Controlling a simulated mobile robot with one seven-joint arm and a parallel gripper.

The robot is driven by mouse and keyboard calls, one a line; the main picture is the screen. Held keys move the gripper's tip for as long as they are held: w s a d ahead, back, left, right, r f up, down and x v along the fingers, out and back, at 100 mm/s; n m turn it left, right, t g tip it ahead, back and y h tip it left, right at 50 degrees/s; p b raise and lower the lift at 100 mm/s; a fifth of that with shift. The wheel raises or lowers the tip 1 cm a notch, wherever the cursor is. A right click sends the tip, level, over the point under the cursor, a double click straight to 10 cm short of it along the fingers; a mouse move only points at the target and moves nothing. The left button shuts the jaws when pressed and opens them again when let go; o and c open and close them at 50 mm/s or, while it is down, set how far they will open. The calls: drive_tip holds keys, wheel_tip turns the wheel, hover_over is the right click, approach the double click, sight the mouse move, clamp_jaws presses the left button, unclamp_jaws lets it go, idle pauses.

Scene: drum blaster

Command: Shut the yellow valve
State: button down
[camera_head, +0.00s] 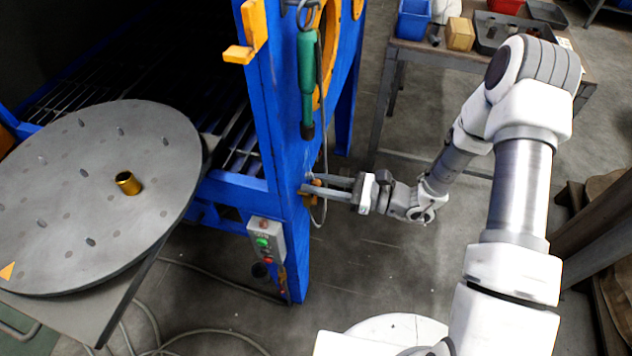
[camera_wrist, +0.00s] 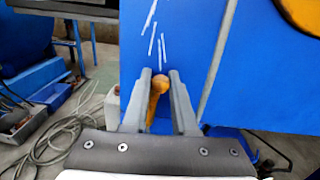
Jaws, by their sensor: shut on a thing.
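The yellow valve (camera_wrist: 157,87) shows in the wrist view as a handle with a rounded end, in front of the blue machine frame. My gripper (camera_wrist: 161,76) has one finger on each side of it and is shut on it. In the head view my gripper (camera_head: 308,186) reaches left to the blue post, and a small orange part of the valve (camera_head: 316,183) shows at the fingertips. The fingers hide much of the valve there, and its pivot cannot be made out.
A green-handled tool (camera_head: 307,85) hangs on the blue post (camera_head: 290,160) above my gripper, with a thin hose beside it. A grey control box (camera_head: 267,240) sits lower on the post. A round grey turntable (camera_head: 95,200) is at left. A workbench (camera_head: 470,55) stands behind my arm.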

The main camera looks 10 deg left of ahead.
drive_tip(key=m, duration=0.1)
drive_tip(key=w+m+p, duration=0.1)
drive_tip(key=w+m, duration=0.1)
drive_tip(key=shift+d+f+m+p, duration=0.15)
drive_tip(key=shift+f+m+p, duration=0.1)
drive_tip(key=shift+m+p, duration=0.05)
drive_tip(key=m, duration=0.1)
drive_tip(key=w+f+m, duration=0.1)
drive_tip(key=m, duration=0.1)
drive_tip(key=m+p, duration=0.1)
drive_tip(key=shift+w+f+m, duration=0.25)
drive_tip(key=shift+w+m, duration=0.05)
drive_tip(key=shift+w, duration=0.1)
drive_tip(key=shift+w+d+f+m+t, duration=0.1)
drive_tip(key=shift+w+f+m, duration=0.15)
drive_tip(key=shift+f+m, duration=0.85)
drive_tip(key=shift+w+a+f+m+t, duration=0.1)
drive_tip(key=shift+w+f+m, duration=0.15)
drive_tip(key=shift+m, duration=1.5)
drive_tip(key=shift+w+d+f+m+t, duration=0.1)
drive_tip(key=shift+w+f+m, duration=0.1)
drive_tip(key=shift+f+m, duration=0.9)
drive_tip(key=shift+r+m, duration=0.35)
drive_tip(key=shift+m, duration=0.1)
drive_tip(key=c, duration=0.7)
unclamp_jaws()
drive_tip(key=shift+d, duration=0.1)
